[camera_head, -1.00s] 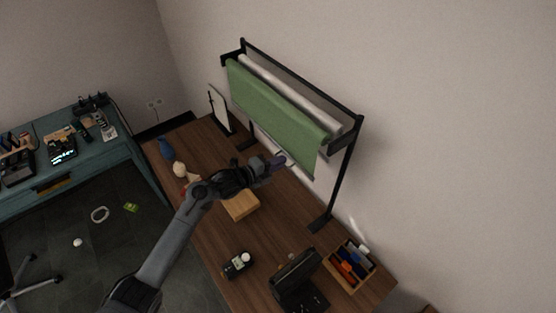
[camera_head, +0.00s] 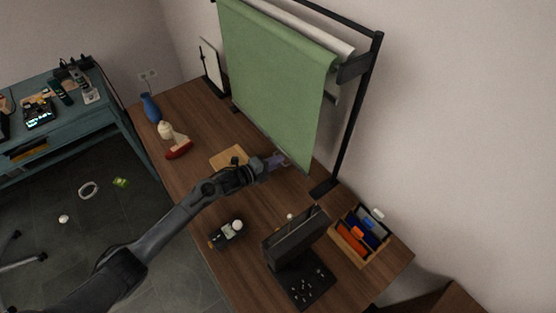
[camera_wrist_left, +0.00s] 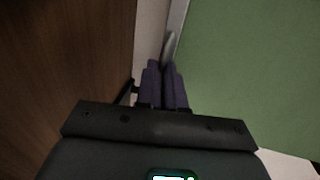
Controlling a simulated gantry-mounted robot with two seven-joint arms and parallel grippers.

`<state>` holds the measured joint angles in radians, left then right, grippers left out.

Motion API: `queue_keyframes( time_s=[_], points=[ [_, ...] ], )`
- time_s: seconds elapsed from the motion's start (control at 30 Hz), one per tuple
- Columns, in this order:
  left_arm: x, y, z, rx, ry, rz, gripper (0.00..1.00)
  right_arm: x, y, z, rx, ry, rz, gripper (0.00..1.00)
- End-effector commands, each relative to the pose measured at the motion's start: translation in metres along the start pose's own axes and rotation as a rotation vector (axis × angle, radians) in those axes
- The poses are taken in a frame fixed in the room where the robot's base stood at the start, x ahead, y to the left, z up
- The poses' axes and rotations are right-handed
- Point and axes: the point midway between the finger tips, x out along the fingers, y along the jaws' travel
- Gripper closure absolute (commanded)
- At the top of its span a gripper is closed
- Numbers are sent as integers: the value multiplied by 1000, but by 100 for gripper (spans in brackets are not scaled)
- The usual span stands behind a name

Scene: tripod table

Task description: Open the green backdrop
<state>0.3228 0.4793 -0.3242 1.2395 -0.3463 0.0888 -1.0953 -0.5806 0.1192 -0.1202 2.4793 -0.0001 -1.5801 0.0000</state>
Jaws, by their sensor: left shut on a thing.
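The green backdrop (camera_head: 268,85) hangs from a roll on a black stand (camera_head: 348,135) at the back of the wooden table. It reaches down close to the tabletop. My left gripper (camera_head: 280,160) is at its bottom edge, low over the table, with its fingers shut on that edge. In the left wrist view the purple fingers (camera_wrist_left: 168,85) are close together at a light bottom bar (camera_wrist_left: 170,45), and the green cloth (camera_wrist_left: 245,70) fills the right side. The exact grip on the bar is partly hidden. My right gripper is not in view.
A wooden block (camera_head: 230,158), a brush with a red edge (camera_head: 179,150), a blue vase (camera_head: 150,107) and a camera (camera_head: 227,234) are on the table. A black monitor-like device (camera_head: 296,240) and a wooden organizer (camera_head: 360,235) stand at the front right.

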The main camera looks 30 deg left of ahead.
Motion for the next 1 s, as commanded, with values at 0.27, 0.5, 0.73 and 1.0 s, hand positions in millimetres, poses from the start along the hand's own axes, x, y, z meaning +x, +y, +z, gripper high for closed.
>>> queue_keyframes(
  time_s=[0.27,0.5,0.73,1.0],
  points=[
    [0,4,0,0,-1,2,100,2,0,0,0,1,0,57],
    [0,4,0,0,-1,1,78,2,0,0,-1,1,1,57],
    [1,3,0,0,-1,0,68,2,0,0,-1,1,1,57],
    [-8,3,0,0,-1,1,68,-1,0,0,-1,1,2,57]
  ],
)
